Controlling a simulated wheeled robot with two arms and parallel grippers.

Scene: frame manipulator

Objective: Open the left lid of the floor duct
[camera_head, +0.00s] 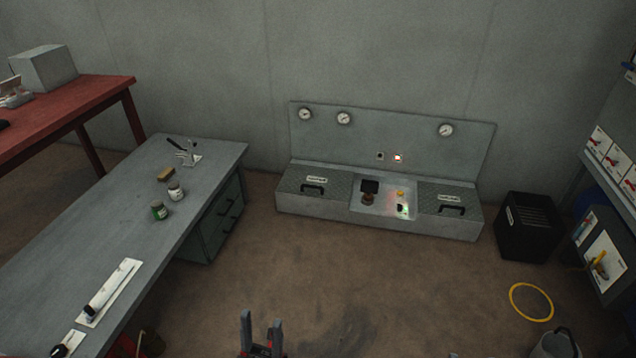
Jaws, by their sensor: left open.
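The floor duct (378,226) is a low grey box against the back wall. Its left lid (329,181) is a textured grey plate with a dark handle (312,188) and a white label; it lies flat and closed. The right lid (449,190) also lies flat, with its own dark handle (451,210). Between them is a lighter recess (385,210) with small items and lit lamps. My left gripper (262,331) shows at the bottom edge, fingers pointing up and apart, empty, well short of the duct. My right gripper is not clearly seen.
A grey workbench (213,165) with jars and tools stands at left, a red table (85,97) behind it. A black bin (526,226) stands right of the duct, with a yellow ring (531,302) on the floor. The brown floor before the duct is clear.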

